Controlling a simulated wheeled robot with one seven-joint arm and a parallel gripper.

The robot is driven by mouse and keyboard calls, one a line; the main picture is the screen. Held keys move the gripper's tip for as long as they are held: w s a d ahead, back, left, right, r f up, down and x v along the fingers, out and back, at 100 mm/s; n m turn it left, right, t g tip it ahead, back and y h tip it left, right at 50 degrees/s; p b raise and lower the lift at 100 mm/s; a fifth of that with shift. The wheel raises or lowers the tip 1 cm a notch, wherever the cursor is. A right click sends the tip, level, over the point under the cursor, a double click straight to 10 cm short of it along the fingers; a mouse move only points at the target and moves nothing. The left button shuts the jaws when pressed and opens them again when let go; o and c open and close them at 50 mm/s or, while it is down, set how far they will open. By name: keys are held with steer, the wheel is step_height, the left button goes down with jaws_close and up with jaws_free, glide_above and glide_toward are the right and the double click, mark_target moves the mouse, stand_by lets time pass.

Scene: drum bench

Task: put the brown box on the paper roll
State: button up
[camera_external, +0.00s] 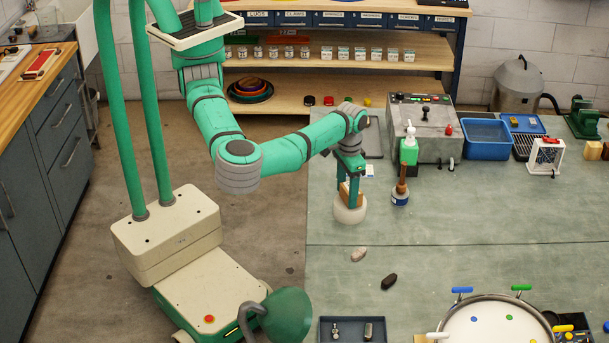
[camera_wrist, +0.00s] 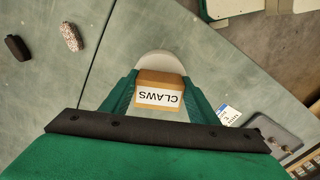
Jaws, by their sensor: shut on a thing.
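The brown box (camera_external: 345,190) is between the fingers of my gripper (camera_external: 350,196), which is shut on it. In the wrist view the box (camera_wrist: 160,86) shows a white label reading "CLAWS". The paper roll (camera_external: 349,214) is a pale, round thing standing on the bench near its left edge. The box is directly over the roll in the external view. In the wrist view the roll's pale top (camera_wrist: 160,60) shows past the box, which hides the rest. I cannot tell whether the box touches the roll.
A pinkish lump (camera_external: 359,254) and a dark one (camera_external: 389,282) lie in front. The right middle of the bench is clear.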

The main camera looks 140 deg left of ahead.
mark_target(347, 189)
steer(key=shift+f, duration=0.15)
steer(key=o, duration=1.1)
step_height(347, 189, up, 12)
